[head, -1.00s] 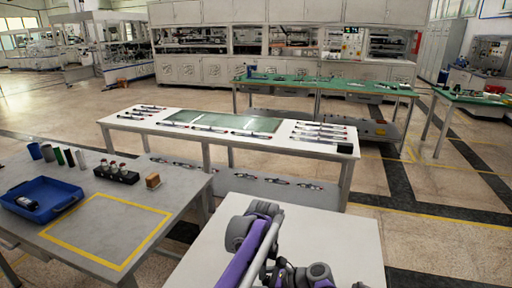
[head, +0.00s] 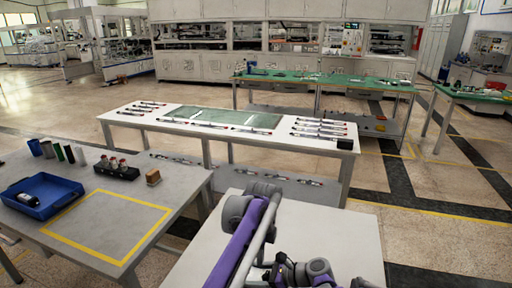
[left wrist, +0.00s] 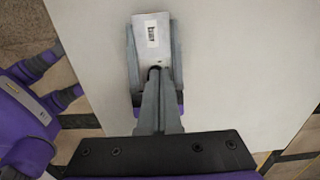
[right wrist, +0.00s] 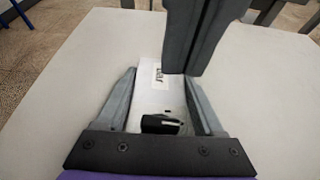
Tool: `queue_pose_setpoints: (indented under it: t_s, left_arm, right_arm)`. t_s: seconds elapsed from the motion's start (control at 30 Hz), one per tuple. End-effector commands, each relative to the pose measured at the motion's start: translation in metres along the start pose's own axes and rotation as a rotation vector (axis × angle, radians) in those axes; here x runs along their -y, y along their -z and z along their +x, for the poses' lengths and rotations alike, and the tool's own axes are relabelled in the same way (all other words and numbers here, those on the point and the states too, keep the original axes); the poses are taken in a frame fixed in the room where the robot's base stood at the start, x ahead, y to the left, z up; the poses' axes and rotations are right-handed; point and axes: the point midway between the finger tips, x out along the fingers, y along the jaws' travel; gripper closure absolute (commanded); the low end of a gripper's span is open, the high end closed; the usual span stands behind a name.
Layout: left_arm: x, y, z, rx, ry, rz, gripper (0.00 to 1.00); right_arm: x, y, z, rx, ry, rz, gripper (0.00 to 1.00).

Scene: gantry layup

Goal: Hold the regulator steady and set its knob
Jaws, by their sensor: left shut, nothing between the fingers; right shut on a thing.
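The regulator (right wrist: 146,98) is a pale box with a printed label and a black knob (right wrist: 160,124) on its upper face, near my right palm. My right gripper (right wrist: 161,76) is shut on the box, one finger along each side. My left gripper (left wrist: 155,74) is shut and empty. Its fingertips are over the regulator, which also shows in the left wrist view (left wrist: 151,20). In the right wrist view the left fingers come down from the top, near the label. I cannot tell whether they touch. In the head view the regulator is hidden or too small to make out.
A pale tabletop (head: 335,222) lies beneath the grippers, with bare room around them. To the left, a grey table (head: 105,212) bears a blue tray (head: 62,190), dark cylinders and a small brown block (head: 153,176). A white table (head: 180,112) stands beyond.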

Motion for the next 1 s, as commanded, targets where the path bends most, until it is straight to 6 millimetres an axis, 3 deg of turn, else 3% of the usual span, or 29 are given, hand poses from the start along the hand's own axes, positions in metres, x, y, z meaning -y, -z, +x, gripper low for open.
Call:
queue_pose_setpoints:
  t_s: [0.2, 0.53, 0.77, 1.0]
  left_arm:
    - [0.0, 0.0, -0.019, 0.0, 0.0, 0.0, 1.0]
    - [-0.001, 0.0, -0.021, 0.0, 0.0, 0.0, 1.0]
    - [-0.02, -0.003, -0.029, 0.0, 0.0, 0.0, 1.0]
    - [-0.022, -0.003, -0.013, 0.0, 0.0, 0.0, 1.0]
  right_arm:
    - [0.0, 0.003, 0.0, -0.007, 0.001, -0.002, 1.0]
    - [0.0, 0.003, 0.0, -0.007, 0.001, -0.002, 1.0]
    - [0.0, 0.003, 0.0, -0.007, 0.001, -0.002, 1.0]
    - [0.0, 0.003, 0.0, -0.007, 0.001, -0.002, 1.0]
